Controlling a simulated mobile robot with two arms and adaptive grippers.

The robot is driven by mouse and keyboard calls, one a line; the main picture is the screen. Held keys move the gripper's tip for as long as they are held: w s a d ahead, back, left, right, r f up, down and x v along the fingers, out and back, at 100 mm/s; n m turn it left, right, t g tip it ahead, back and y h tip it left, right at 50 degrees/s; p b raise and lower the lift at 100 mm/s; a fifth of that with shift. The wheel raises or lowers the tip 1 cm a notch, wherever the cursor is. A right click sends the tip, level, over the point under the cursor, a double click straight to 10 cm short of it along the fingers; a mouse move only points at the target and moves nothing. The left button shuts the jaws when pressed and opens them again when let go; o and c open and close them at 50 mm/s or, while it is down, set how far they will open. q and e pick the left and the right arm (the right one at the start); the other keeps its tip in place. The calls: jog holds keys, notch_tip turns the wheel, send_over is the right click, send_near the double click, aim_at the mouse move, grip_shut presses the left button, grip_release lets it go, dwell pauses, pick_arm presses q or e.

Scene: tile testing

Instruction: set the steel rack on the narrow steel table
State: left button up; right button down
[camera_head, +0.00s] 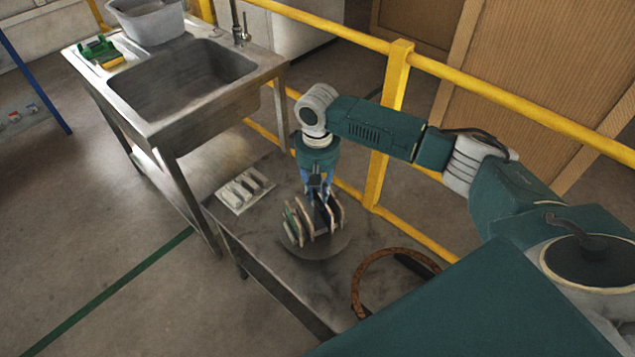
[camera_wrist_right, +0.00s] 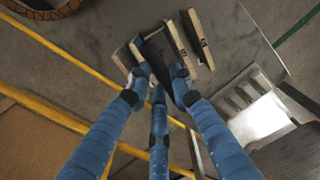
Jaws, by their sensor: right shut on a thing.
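The steel rack (camera_head: 312,228) holds several pale upright tiles and shows over the top of the narrow steel table (camera_head: 287,272). My right gripper (camera_head: 318,192) points down at the rack's middle from above. In the right wrist view its blue fingers (camera_wrist_right: 157,88) close around a dark part between the tiles (camera_wrist_right: 178,42), so it is shut on the rack. The fingers and tiles hide most of the rack's frame. A dark round patch lies under the rack; I cannot tell whether the rack touches the tabletop. My left gripper is not in view.
A white slotted holder (camera_head: 244,189) lies left of the rack. A brown ring (camera_head: 362,283) is at the table's near right. A steel sink (camera_head: 185,80) with a grey tub (camera_head: 148,20) stands behind left. A yellow railing (camera_head: 395,85) runs behind the table.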

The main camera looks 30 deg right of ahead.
jog(key=shift+r, duration=0.1)
jog(key=c, duration=1.9)
grip_release()
jog(key=o, duration=0.4)
jog(key=shift+s, duration=0.1)
jog(key=shift+c, duration=0.2)
notch_tip(320, 180, up, 12)
jog(key=b, duration=0.1)
jog(key=shift+a, duration=0.15)
